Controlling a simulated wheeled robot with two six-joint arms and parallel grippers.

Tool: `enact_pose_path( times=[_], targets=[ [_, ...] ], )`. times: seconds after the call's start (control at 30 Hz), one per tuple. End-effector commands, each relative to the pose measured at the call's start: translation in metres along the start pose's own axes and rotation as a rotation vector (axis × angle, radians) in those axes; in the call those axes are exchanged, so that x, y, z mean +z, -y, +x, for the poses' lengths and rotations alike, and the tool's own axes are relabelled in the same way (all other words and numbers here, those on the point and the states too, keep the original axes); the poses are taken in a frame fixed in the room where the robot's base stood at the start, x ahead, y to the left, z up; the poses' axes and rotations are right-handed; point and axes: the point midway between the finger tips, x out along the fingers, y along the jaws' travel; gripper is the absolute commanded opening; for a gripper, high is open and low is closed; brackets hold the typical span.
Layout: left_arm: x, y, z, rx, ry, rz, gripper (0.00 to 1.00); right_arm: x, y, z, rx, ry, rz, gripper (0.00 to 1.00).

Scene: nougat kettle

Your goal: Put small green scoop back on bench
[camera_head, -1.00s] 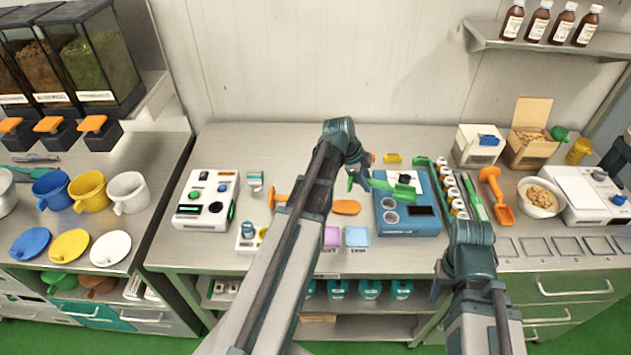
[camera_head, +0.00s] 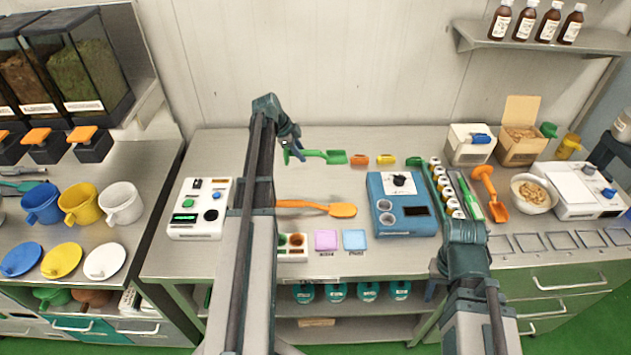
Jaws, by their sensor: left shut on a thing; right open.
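The small green scoop (camera_head: 332,157) is held in my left gripper (camera_head: 290,153) at the back of the middle steel bench (camera_head: 300,180). The jaws are shut on its handle end, and its bowl points right. I cannot tell whether the scoop touches the bench top. My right gripper (camera_head: 438,267) is open and empty near the bench's front edge, right of the blue device; its fingers are small and partly hidden by my arm.
A blue device (camera_head: 400,207) and a white device (camera_head: 200,209) flank free bench top.

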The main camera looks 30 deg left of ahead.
Motion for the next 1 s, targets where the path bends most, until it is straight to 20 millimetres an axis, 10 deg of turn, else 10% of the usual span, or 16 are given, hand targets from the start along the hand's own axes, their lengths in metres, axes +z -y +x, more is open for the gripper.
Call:
enact_pose_path(
  times=[1.0],
  targets=[
    [0.029, -0.013, 0.064, -0.001, 0.000, -0.002, 0.00, -0.004, 0.007, 0.071, 0.000, 0.000, 0.002, 0.50]
  ],
)
